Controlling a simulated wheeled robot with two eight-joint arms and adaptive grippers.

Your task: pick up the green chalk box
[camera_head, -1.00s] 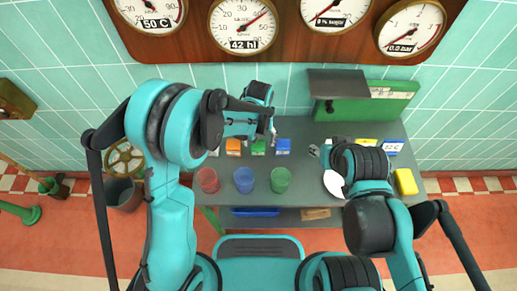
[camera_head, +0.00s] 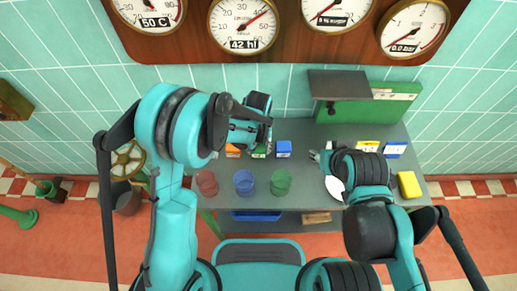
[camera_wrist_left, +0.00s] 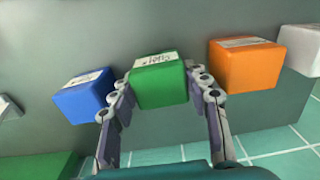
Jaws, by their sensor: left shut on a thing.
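The green chalk box (camera_head: 259,154) stands in the row of small boxes on the grey table, partly hidden by my left gripper (camera_head: 261,146) in the head view. In the left wrist view, the green box (camera_wrist_left: 160,84) sits between the two fingers of my left gripper (camera_wrist_left: 160,76), which is shut on its sides. I cannot tell whether the box is off the table. My right gripper (camera_head: 319,157) is over the right part of the table, away from the box; its fingers are too small to judge.
A blue box (camera_wrist_left: 84,98) and an orange box (camera_wrist_left: 246,66) stand close on either side of the green one. Red (camera_head: 206,183), blue (camera_head: 244,183) and green (camera_head: 281,183) cups stand in front. A green case (camera_head: 352,111) is at the back right.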

